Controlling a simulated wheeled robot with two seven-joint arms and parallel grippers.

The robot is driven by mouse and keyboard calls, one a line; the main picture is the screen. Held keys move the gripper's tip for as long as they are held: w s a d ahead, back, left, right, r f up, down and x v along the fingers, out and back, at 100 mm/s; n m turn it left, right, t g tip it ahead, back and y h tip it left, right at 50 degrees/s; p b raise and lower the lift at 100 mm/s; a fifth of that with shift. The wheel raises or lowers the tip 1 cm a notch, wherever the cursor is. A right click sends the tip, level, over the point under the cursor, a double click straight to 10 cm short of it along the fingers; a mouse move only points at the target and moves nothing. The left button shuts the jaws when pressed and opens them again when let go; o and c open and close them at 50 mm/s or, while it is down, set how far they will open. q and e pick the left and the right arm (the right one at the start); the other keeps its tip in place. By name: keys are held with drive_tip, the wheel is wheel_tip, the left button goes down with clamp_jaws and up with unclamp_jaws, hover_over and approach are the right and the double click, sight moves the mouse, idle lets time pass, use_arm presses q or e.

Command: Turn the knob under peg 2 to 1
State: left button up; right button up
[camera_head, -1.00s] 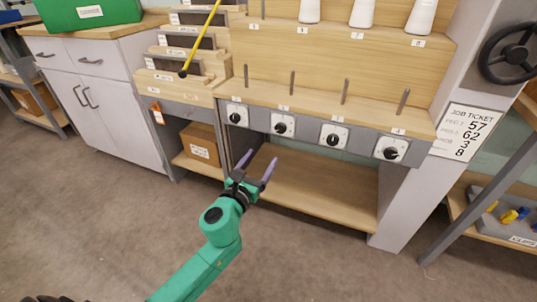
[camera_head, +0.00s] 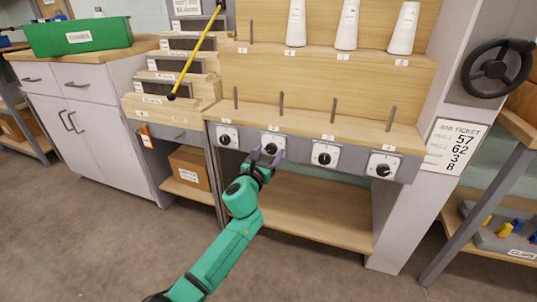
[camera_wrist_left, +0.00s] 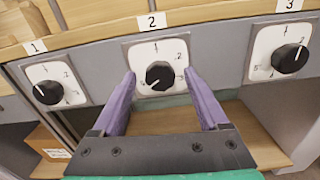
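The knob under peg 2 (camera_wrist_left: 160,75) is a round black knob on a white dial plate (camera_wrist_left: 145,54), under the label 2 (camera_wrist_left: 152,21). In the head view this knob (camera_head: 271,149) is partly covered by my gripper. Its white pointer mark lies toward the lower left in the left wrist view. Peg 2 (camera_head: 281,104) stands upright on the ledge above. My left gripper (camera_wrist_left: 160,80) is open, its purple fingers on either side of the knob; I cannot tell whether they touch it. It also shows in the head view (camera_head: 265,157). My right gripper is not in view.
The knobs under peg 1 (camera_wrist_left: 47,92) and peg 3 (camera_wrist_left: 289,58) sit on either side along the grey panel (camera_wrist_left: 220,45). A job ticket (camera_head: 455,146) hangs at the right. An open shelf (camera_head: 310,220) lies below the panel.

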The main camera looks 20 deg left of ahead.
use_arm(q)
clamp_jaws()
